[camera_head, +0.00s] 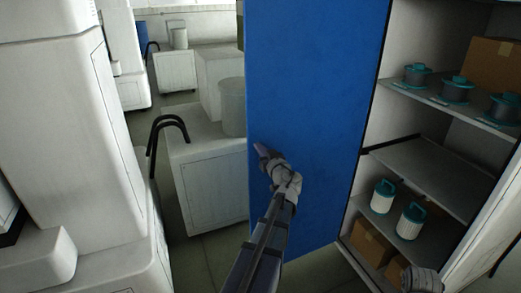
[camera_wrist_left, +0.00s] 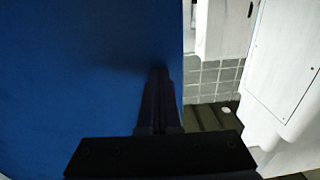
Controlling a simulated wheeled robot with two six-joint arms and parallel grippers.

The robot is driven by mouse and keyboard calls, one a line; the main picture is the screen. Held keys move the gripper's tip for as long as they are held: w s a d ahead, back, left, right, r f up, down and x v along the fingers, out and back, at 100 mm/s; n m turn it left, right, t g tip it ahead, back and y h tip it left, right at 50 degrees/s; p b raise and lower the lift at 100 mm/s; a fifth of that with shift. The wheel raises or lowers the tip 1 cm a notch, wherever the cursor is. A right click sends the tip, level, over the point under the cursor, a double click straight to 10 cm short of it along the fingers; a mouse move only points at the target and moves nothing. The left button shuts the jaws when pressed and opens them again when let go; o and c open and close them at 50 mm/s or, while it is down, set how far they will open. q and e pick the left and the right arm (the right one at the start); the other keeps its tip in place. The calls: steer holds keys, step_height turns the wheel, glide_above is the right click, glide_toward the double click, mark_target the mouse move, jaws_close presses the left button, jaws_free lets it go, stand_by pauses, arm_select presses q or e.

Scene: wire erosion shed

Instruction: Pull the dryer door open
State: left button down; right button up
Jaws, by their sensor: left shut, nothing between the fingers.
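A tall blue door (camera_head: 315,80) stands swung open at the left side of a white cabinet (camera_head: 480,215), whose shelves show at the right. I take it to be the dryer door. Its outer edge is on the left, and no handle shows. My left gripper (camera_head: 259,150) is in front of the blue face, close to that outer edge, shut and empty. In the left wrist view the dark fingers (camera_wrist_left: 159,95) are together against the blue door (camera_wrist_left: 80,70), near its edge. I cannot tell whether they touch it.
Teal-topped spools (camera_head: 456,89), white filters (camera_head: 411,220) and cardboard boxes (camera_head: 373,242) stand on the cabinet shelves. A large white machine (camera_head: 65,110) fills the left. A white cart (camera_head: 208,185) with a black handle stands behind the door's outer edge.

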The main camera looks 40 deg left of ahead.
arm_select(q)
steer(key=x, duration=1.4)
steer(key=shift+w+a, duration=0.15)
steer(key=shift+w, duration=0.25)
steer(key=s+d, duration=0.9)
steer(key=s, duration=0.1)
steer(key=shift+s+d, duration=0.2)
